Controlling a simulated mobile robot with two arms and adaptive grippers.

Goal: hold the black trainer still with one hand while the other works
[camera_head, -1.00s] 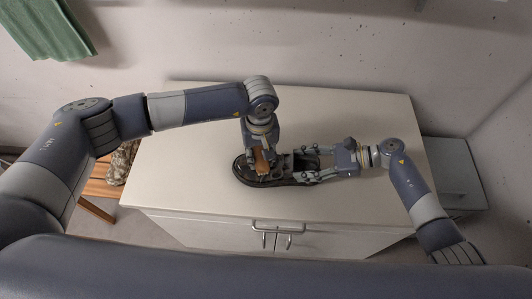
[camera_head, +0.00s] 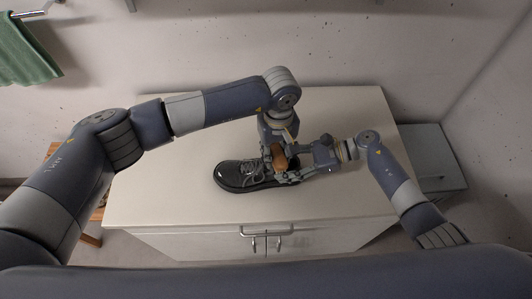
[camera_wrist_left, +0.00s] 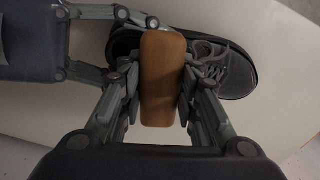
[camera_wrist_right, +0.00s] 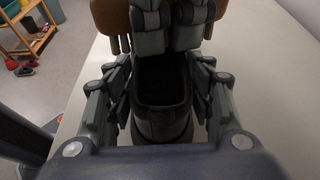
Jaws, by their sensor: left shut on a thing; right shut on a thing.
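The black trainer (camera_head: 240,176) lies on the cabinet top with its toe to the left in the head view. Its laces and toe also show in the left wrist view (camera_wrist_left: 236,72). My right gripper (camera_head: 287,177) is shut on its heel end; in the right wrist view its fingers flank the dark shoe opening (camera_wrist_right: 163,85). My left gripper (camera_head: 271,146) is shut on a brown brush (camera_head: 279,156), held over the ankle part of the trainer. The brush's block fills the middle of the left wrist view (camera_wrist_left: 162,70). Whether the brush touches the trainer is hidden.
The white cabinet top (camera_head: 155,190) is otherwise clear, with free room left and behind. Door handles (camera_head: 262,238) are at its front. A lower grey cabinet (camera_head: 433,155) stands right. A green towel (camera_head: 22,55) hangs left. A wooden rack (camera_wrist_right: 30,35) with shoes stands beyond.

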